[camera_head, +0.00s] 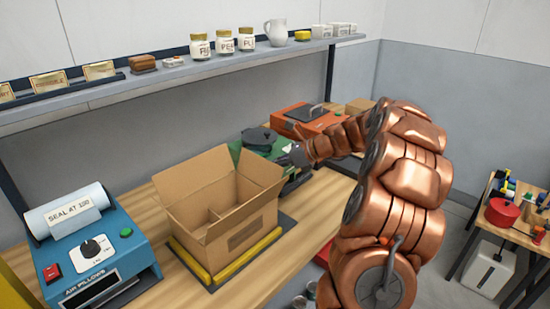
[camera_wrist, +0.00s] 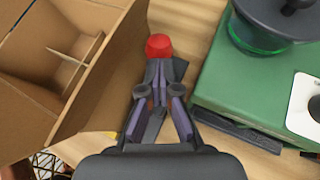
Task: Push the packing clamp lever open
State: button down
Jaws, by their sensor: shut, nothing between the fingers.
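A red knob (camera_wrist: 159,46), which looks like the end of the packing clamp lever, shows in the wrist view just beyond my fingertips. It sits between the cardboard box and the green machine. My gripper (camera_wrist: 158,68) is shut and empty, its tips close to the knob; I cannot tell if they touch. The lever's arm is not clearly seen. In the head view my gripper (camera_head: 295,155) is right of the open cardboard box (camera_head: 237,239), and the knob cannot be made out there. The box stands on a dark base with a yellow bar (camera_head: 247,256).
The green machine (camera_wrist: 240,75) is close on the right in the wrist view. An orange-red machine (camera_head: 302,121) is behind my arm. A blue air-pillow machine (camera_head: 92,250) stands left of the box. A shelf (camera_head: 190,72) with jars runs above the wooden bench (camera_head: 323,196).

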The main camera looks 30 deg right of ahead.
jog(key=shift+w+a+g+p, duration=0.2)
jog(key=shift+w+p, duration=0.45)
jog(key=shift+p, duration=0.35)
jog(key=shift+w+a+g+p, duration=0.1)
jog(key=shift+w+g+p, duration=0.1)
jog(key=shift+w+p, duration=0.6)
jog(key=shift+s+d+p, duration=0.1)
jog(key=shift+s+p, duration=0.15)
jog(key=shift+p, duration=0.05)
jog(key=b+v, duration=0.1)
jog(key=v, duration=1.2)
jog(key=shift+s+f, duration=0.2)
jog(key=shift+s, duration=0.15)
jog(key=shift+d, duration=0.15)
